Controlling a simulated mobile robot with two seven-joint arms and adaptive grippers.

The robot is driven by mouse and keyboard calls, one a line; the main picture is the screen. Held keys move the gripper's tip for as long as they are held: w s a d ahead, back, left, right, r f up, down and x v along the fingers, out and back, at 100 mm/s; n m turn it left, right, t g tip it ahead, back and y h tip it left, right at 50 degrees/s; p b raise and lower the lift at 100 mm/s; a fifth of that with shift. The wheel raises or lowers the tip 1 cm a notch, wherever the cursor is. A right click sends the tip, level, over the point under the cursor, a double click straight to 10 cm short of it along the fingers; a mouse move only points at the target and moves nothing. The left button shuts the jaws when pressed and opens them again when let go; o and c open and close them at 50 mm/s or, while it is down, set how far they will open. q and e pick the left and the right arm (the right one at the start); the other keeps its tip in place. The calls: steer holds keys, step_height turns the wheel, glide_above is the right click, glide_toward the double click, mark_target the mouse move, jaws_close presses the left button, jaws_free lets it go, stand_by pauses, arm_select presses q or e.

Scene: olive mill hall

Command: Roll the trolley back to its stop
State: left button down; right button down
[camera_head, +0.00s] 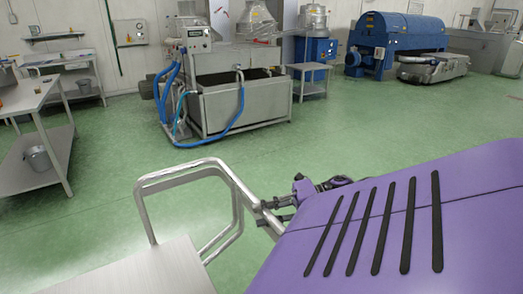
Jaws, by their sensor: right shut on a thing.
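The trolley has a bare, pale metal deck (150,272) at the lower left of the head view and a bent tubular steel handle (160,180) rising at its end. My right gripper (268,212) is dark and shut on the handle's near right side, low on the tube. Part of the right arm behind it is hidden by the purple, black-striped cover in front. My left gripper is not in view. I cannot make out a stop for the trolley.
A steel washing machine with a tank (243,106) and blue hoses stands ahead on the green floor (110,215). A steel table (30,98) with a bucket (38,157) on its lower shelf is at left. A blue machine (393,38) stands at back right. Open floor lies between.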

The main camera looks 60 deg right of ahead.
steer(key=c, duration=1.5)
jaws_free()
steer(key=shift+s+d, duration=0.15)
steer(key=shift+d, duration=0.1)
steer(key=shift+c, duration=0.2)
steer(key=v, duration=1.2)
